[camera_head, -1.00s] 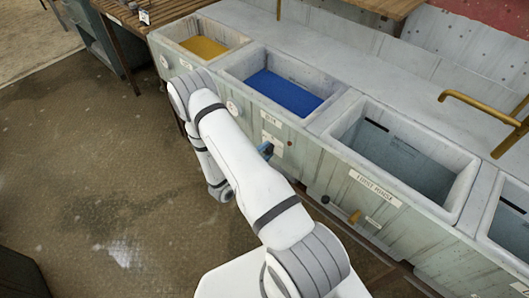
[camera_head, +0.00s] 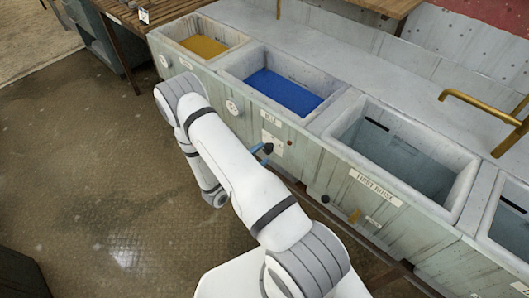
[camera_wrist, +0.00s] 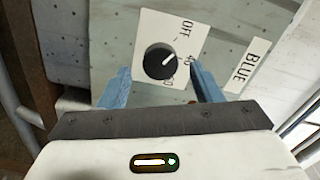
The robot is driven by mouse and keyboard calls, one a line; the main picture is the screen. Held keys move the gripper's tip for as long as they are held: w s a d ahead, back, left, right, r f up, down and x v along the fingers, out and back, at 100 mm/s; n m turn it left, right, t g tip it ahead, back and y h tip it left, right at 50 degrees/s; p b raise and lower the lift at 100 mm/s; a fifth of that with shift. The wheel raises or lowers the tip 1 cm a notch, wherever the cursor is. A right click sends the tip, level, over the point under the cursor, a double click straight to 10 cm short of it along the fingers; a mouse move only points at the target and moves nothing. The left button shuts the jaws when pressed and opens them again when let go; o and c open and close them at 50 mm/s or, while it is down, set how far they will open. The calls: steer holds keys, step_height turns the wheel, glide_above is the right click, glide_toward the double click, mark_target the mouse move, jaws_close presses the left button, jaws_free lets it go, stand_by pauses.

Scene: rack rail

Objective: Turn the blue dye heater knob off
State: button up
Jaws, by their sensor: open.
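The blue dye heater knob (camera_wrist: 160,61) is a round black knob with a light pointer mark on a white dial plate (camera_wrist: 147,29), printed with OFF and numbers. The mark points up and right in the wrist view, toward the numbers side rather than straight at OFF. A BLUE label (camera_wrist: 244,65) is beside the plate. My gripper (camera_wrist: 158,67) is open, with its blue fingertips to either side of the knob in the picture; I cannot tell whether they touch it. In the head view my gripper (camera_head: 262,149) is at the front of the blue dye tub (camera_head: 317,126), and the knob is hard to make out.
A yellow dye tub (camera_head: 243,43) is at the left and a rinse tub (camera_head: 455,205) at the right. The floor (camera_head: 80,190) at left is clear.

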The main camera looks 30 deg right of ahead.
steer(key=v, duration=0.5)
stand_by(0.4)
steer(key=s+d+r+m+g+y+p, duration=0.1)
steer(key=s+r+m+g+y, duration=0.3)
steer(key=r+m, duration=0.7)
steer(key=s+d+r+m+g+y+p, duration=0.15)
steer(key=s+r+m+g, duration=0.35)
steer(key=r+m, duration=0.55)
steer(key=s+a+r+m+t+y+p, duration=0.2)
steer(key=s+a+r+m+y, duration=0.1)
steer(key=r+m, duration=0.5)
steer(key=s+a+r+m+t+y+p, duration=0.1)
steer(key=s+a+r+m+t+y, duration=0.2)
steer(key=m, duration=1.1)
steer(key=s+a+r+y, duration=0.1)
steer(key=a+r+y, duration=0.2)
steer(key=r+y, duration=0.2)
steer(key=shift+a+r+p, duration=0.3)
steer(key=shift+r+p, duration=0.1)
steer(key=shift+r, duration=0.35)
steer(key=shift+s+y, duration=0.1)
steer(key=shift+y, duration=0.15)
steer(key=shift+c, duration=0.6)
